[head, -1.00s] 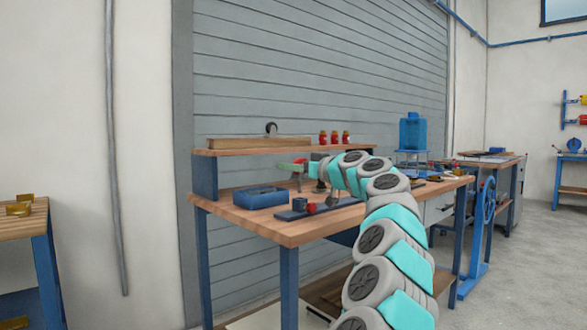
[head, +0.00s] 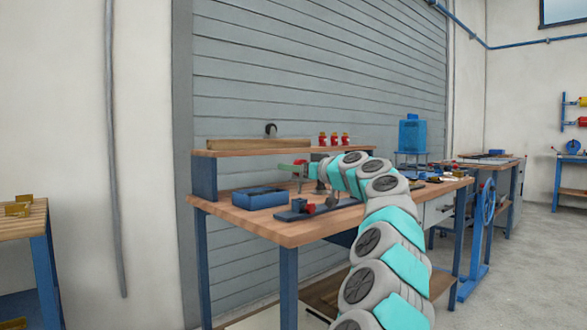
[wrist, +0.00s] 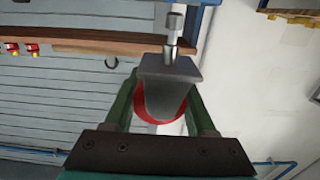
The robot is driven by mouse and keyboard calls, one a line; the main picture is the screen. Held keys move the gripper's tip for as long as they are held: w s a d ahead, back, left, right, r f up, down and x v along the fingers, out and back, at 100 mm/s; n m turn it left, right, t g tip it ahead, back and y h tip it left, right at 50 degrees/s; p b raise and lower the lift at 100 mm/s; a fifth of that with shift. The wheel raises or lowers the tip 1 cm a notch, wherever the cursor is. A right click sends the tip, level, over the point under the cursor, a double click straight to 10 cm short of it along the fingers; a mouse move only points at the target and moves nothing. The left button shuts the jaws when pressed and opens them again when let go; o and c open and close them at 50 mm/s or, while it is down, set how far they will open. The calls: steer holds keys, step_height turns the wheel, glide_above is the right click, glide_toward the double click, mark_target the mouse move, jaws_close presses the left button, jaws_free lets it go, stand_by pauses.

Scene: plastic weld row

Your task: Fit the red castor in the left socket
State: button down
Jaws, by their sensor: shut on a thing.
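My gripper (head: 295,166) is shut on the red castor (head: 300,163), above the left part of the bench. In the wrist view its green fingers (wrist: 160,95) close on the castor's grey fork (wrist: 168,82). The red wheel shows behind the fork, and the silver stem sticks out clear of the fingers. In the head view the stem side hangs downward. Below it a dark blue rail (head: 288,215) lies on the bench, with a blue round socket (head: 299,205) near its left end and a small red part beside it. The stem is apart from the socket.
A blue tray (head: 259,198) stands left of the rail. A raised shelf (head: 240,152) behind carries a wooden beam, a dark hook-shaped thing and several red bottles (head: 333,139). My arm covers the right part of the rail. The front left of the bench (head: 255,222) is clear.

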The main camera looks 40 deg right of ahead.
mark_target(293, 181)
steer(key=shift+f+b, duration=0.85)
steer(key=shift+f, duration=0.05)
steer(key=shift+f+b, duration=0.25)
steer(key=shift+b, duration=0.2)
stand_by(0.3)
steer(key=shift+f+b, duration=0.35)
steer(key=shift+f+b, duration=0.45)
steer(key=shift+b, duration=0.1)
stand_by(0.9)
